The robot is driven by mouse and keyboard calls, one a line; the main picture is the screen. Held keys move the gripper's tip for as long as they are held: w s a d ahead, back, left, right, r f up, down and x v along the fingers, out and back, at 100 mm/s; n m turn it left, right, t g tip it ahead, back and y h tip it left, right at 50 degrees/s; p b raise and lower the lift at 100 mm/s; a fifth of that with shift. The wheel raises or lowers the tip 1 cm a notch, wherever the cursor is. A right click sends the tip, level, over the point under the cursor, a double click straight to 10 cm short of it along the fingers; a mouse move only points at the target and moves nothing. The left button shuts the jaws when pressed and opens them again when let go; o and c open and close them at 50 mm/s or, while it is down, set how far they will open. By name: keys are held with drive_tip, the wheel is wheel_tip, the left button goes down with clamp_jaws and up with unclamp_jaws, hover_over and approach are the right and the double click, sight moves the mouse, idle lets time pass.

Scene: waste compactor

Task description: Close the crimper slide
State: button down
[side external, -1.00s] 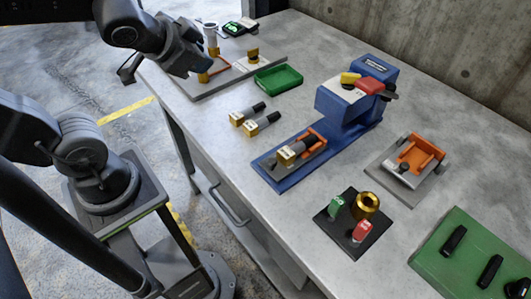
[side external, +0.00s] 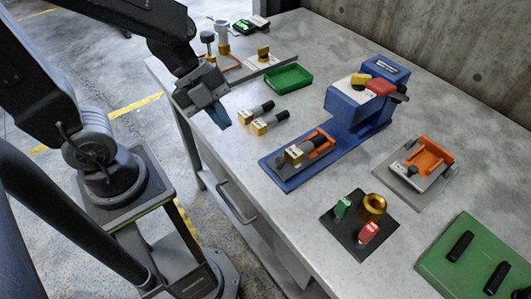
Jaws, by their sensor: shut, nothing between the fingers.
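The crimper is a blue machine (side external: 362,108) on a long blue base plate (side external: 285,181) in the middle of the table. An orange slide (side external: 321,138) sits on the near-left part of the base, out from under the blue head. It carries a brass and black fitting (side external: 297,154). My gripper (side external: 221,122) is shut and empty, fingers pointing down, near the table's left edge. It is left of the crimper and apart from it.
Two brass and black fittings (side external: 263,124) lie between my gripper and the crimper. A green tray (side external: 289,77) is behind them. A black plate (side external: 358,223) with green, red and brass parts, an orange fixture (side external: 430,160) and a green board (side external: 478,262) stand right.

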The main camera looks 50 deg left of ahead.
sight(316, 134)
drive_tip(key=x, duration=1)
drive_tip(key=shift+s+f, duration=0.2)
drive_tip(key=shift+w+d+f, duration=0.1)
drive_tip(key=shift+w+d, duration=0.15)
drive_tip(key=shift+w, duration=0.35)
drive_tip(key=shift+w+d, duration=0.25)
drive_tip(key=shift+w, duration=0.3)
drive_tip(key=shift+w+d+f, duration=0.1)
drive_tip(key=shift+w+d, duration=0.2)
drive_tip(key=shift+w, duration=0.35)
drive_tip(key=w, duration=1.4)
drive_tip(key=shift+s, duration=0.1)
